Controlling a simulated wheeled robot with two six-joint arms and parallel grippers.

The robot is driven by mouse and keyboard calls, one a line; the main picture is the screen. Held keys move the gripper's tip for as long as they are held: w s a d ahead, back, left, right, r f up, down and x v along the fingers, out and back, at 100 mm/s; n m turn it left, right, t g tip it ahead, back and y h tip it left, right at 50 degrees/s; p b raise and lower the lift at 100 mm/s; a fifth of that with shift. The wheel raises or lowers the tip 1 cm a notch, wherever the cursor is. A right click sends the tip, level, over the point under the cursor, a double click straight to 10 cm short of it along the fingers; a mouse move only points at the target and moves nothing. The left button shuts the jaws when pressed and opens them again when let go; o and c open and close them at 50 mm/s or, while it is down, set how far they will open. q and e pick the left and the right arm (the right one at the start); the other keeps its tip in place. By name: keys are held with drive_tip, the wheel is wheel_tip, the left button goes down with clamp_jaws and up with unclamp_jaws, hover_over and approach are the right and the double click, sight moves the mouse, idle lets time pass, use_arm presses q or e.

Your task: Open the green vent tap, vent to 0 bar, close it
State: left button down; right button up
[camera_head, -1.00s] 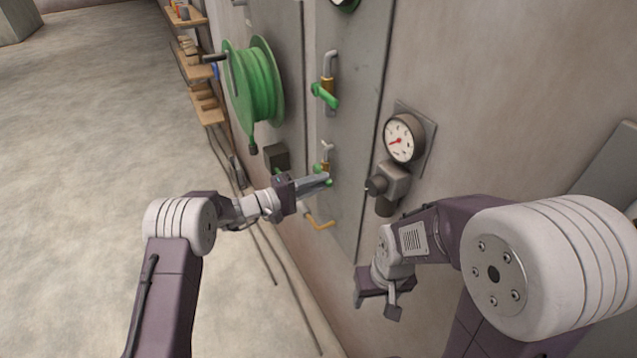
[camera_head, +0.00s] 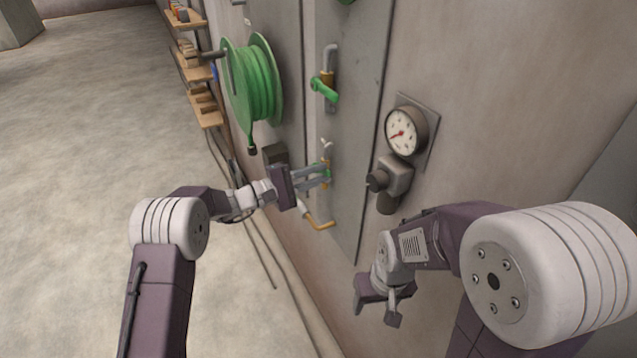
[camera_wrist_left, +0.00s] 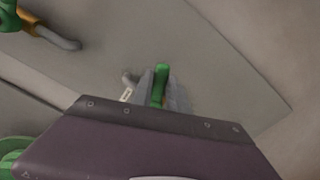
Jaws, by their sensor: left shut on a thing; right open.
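The lower green tap (camera_head: 328,175) is on the grey wall panel, on a thin brass and grey pipe. My left gripper (camera_head: 324,178) is shut on its green handle, with a finger on either side. In the left wrist view the handle (camera_wrist_left: 161,74) stands up between the fingertips, beside a small pale tag too small to read. A round gauge (camera_head: 405,131) with a red needle pointing left and slightly down is right of the panel; its figures are unreadable. My right gripper (camera_head: 391,305) is open and empty, low in front of the wall.
A second green tap (camera_head: 324,90) sits higher on the panel. A green hose reel (camera_head: 258,85) is on its left, wooden shelves (camera_head: 188,50) beyond. A dark regulator (camera_head: 390,178) hangs under the gauge. A yellow-ended bent pipe (camera_head: 320,224) sticks out below the tap. Floor at left is clear.

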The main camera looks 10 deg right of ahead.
sight(321, 153)
use_arm(q)
drive_tip(key=w+r+n, duration=0.1)
drive_tip(key=n, duration=0.2)
drive_tip(key=w+a+r+n+p, duration=0.1)
drive_tip(key=n, duration=0.3)
drive_tip(key=w+r+n, duration=0.1)
drive_tip(key=n, duration=0.2)
drive_tip(key=shift+w+a+n, duration=0.15)
drive_tip(key=shift+n, duration=0.25)
drive_tip(key=shift+w+a+f+n+p, duration=0.1)
drive_tip(key=shift+w+n+p, duration=0.2)
drive_tip(key=shift+n, duration=0.4)
drive_tip(key=shift+w+a+n+p, duration=0.1)
drive_tip(key=shift+w+n+p, duration=0.2)
drive_tip(key=shift+n, duration=0.4)
use_arm(e)
drive_tip(key=shift+w+a+r, duration=0.2)
drive_tip(key=shift+w+r, duration=0.45)
drive_tip(key=shift+r, duration=0.25)
use_arm(q)
drive_tip(key=shift+f, duration=0.1)
drive_tip(key=c, duration=1.3)
unclamp_jaws()
drive_tip(key=shift+a, duration=0.1)
use_arm(e)
drive_tip(key=shift+w+a, duration=0.1)
